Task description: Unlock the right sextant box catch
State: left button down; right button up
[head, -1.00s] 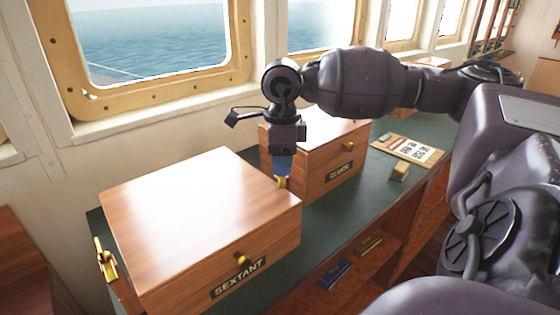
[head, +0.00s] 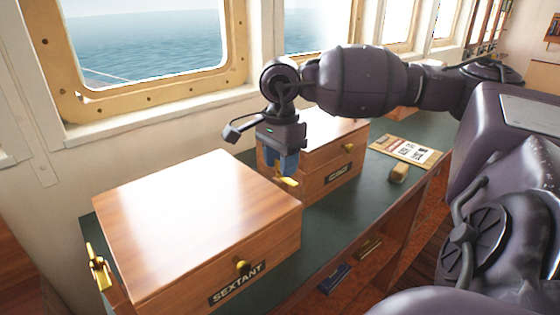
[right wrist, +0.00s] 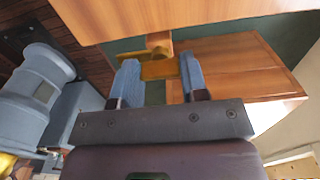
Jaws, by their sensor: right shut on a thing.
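The sextant box (head: 195,205) is a closed wooden box with a SEXTANT label (head: 238,284) and a small brass knob (head: 243,266) on its front. Its right brass catch (head: 288,183) shows just past the right edge of the lid, partly hidden by the lid and fingers. My right gripper (head: 280,172) points down there and is shut on this catch. In the right wrist view the brass catch (right wrist: 158,70) lies between the two blue fingers, close to the wooden box side. The left brass catch (head: 97,268) stands on the box's left side. My left gripper is not in view.
A second wooden box (head: 330,160) stands close behind my right gripper, leaving a narrow gap. The window wall is behind.

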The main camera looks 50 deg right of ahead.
dwell(0.5)
jog(key=o, duration=0.9)
jog(key=shift+r, duration=0.1)
notch_tip(320, 180, up, 11)
jog(key=shift+f, duration=0.15)
